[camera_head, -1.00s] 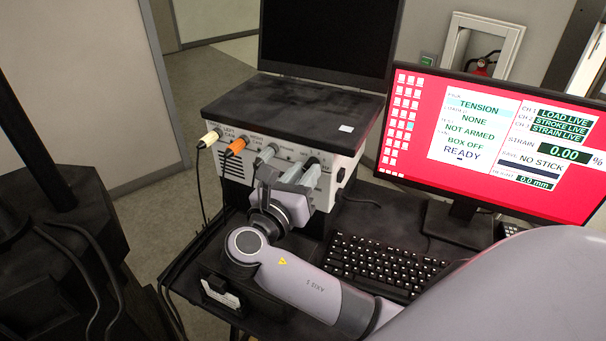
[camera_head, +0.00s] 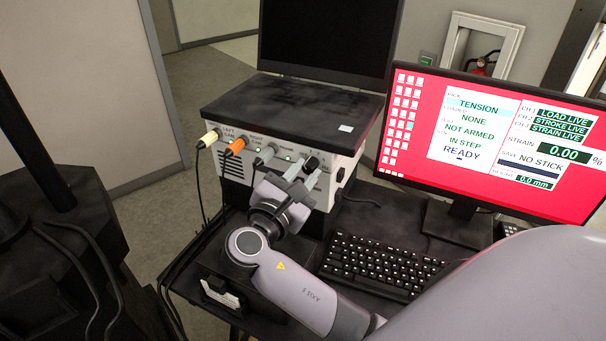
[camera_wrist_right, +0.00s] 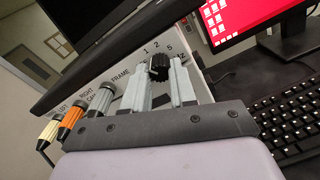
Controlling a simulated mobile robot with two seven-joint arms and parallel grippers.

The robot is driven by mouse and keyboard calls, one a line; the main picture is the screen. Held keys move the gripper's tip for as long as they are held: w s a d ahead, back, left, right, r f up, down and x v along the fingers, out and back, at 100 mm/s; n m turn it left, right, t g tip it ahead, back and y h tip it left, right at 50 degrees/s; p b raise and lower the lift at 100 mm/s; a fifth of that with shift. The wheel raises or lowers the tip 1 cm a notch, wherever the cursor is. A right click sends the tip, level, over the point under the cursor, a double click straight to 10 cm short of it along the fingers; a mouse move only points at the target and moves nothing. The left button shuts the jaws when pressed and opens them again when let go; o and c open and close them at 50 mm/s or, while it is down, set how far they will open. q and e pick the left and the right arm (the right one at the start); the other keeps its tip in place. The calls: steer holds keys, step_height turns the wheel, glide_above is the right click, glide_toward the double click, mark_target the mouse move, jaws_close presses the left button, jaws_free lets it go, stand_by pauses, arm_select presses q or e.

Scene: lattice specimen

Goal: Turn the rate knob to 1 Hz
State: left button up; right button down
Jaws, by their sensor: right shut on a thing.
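The black rate knob (camera_head: 311,163) is on the front panel of the white control box (camera_head: 346,168), at the right end of its row of connectors. In the right wrist view the knob (camera_wrist_right: 158,67) sits between the two grey fingers of my right gripper (camera_wrist_right: 160,80), below a scale marked 1, 2 and 5. My right gripper (camera_head: 304,171) is shut on the knob, its wrist tilted in the head view. I cannot tell which mark the knob points to. My left gripper is not in view.
White, orange and grey cable plugs (camera_head: 236,148) stick out left of the knob, close to my gripper. A keyboard (camera_head: 385,265) lies on the black desk to the right. The monitor (camera_head: 488,145) shows TENSION, NONE, NOT ARMED, IN STEP, READY.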

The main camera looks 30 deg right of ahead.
steer(key=shift+m, duration=1.1)
steer(key=c, duration=0.9)
jaws_free()
step_height(320, 180, up, 20)
